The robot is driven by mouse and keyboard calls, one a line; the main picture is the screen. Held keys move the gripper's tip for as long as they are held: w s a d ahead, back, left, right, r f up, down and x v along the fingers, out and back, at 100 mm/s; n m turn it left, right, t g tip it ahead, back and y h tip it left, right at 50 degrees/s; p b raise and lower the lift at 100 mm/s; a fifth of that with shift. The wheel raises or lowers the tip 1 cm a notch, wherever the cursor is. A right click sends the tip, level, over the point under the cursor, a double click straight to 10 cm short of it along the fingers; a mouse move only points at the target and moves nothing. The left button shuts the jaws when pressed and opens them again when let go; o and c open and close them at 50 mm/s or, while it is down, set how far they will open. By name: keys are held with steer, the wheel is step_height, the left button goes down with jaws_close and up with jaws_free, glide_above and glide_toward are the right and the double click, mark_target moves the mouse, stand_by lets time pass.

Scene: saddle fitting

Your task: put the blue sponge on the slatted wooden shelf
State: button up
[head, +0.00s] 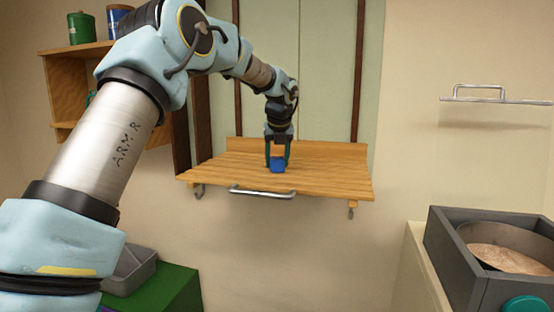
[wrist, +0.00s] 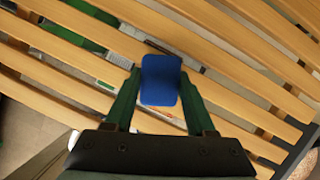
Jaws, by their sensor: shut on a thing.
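The blue sponge (head: 278,165) is between the fingers of my gripper (head: 277,158), low over the slatted wooden shelf (head: 225,172) near its middle. In the wrist view the sponge (wrist: 161,80) sits between the two green fingertips of my gripper (wrist: 160,90), which is shut on it. The shelf's slats (wrist: 225,45) run diagonally beneath the sponge, with gaps showing the floor below. I cannot tell whether the sponge touches the slats or hangs just above them.
A metal bar (head: 262,193) runs along the shelf's front edge, and a raised wooden back stands behind. The rest of the shelf top is bare. A wooden wall cabinet (head: 62,75) with canisters is at left. A grey box with a round pan (head: 505,245) stands at lower right.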

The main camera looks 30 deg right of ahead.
steer(key=o, duration=1.2)
steer(key=shift+f, duration=0.1)
steer(key=b+v, duration=0.1)
steer(key=v, duration=1.1)
steer(key=shift+b, duration=0.4)
